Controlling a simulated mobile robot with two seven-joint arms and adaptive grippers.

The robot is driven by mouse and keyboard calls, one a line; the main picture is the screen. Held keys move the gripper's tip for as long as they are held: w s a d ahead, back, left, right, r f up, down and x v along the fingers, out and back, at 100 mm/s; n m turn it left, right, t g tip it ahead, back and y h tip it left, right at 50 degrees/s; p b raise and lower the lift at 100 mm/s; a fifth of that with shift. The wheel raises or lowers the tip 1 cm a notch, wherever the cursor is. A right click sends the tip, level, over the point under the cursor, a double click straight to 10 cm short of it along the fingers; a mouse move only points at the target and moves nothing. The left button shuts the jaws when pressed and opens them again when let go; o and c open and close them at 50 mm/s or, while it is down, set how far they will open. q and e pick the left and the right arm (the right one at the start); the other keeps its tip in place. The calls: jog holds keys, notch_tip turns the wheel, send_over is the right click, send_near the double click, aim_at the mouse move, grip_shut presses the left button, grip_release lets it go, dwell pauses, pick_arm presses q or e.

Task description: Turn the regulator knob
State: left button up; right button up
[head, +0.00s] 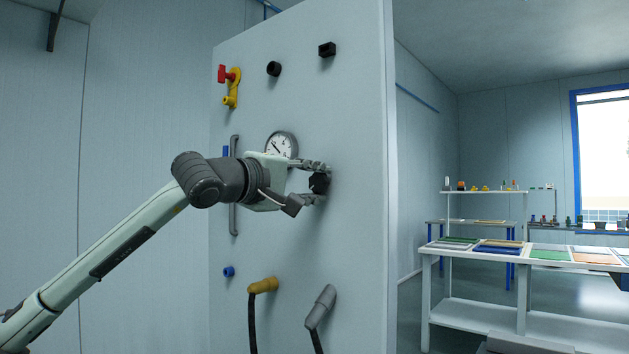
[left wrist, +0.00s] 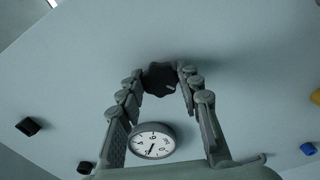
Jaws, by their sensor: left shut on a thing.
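The regulator knob (head: 319,183) is a dark, lobed knob on the pale panel (head: 355,120), right of and below a round white gauge (head: 281,146). My left gripper (head: 316,182) reaches it from the left and is shut on it. In the left wrist view the knob (left wrist: 161,77) sits between the two fingertips (left wrist: 163,78), with a light mark on its face. The gauge (left wrist: 152,140) shows between the fingers there, with a dark needle. The fingers partly hide the knob in the head view. My right gripper is not in view.
Above are a red-handled yellow valve (head: 230,82) and two black fittings (head: 273,69) (head: 327,49). A grey vertical handle (head: 234,190) is left of the gauge. Yellow (head: 263,285) and grey (head: 321,306) cable plugs sit below. A white table (head: 480,260) stands at the far right.

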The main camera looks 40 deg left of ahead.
pick_arm(q)
jog(key=m, duration=0.5)
jog(key=shift+f+m, duration=0.1)
jog(key=shift+m, duration=0.3)
jog(key=m, duration=0.2)
jog(key=shift+m, duration=0.3)
jog(key=m, duration=0.3)
jog(key=shift+m, duration=0.3)
jog(key=m, duration=0.4)
jog(key=shift+f, duration=0.1)
jog(key=shift+m, duration=0.7)
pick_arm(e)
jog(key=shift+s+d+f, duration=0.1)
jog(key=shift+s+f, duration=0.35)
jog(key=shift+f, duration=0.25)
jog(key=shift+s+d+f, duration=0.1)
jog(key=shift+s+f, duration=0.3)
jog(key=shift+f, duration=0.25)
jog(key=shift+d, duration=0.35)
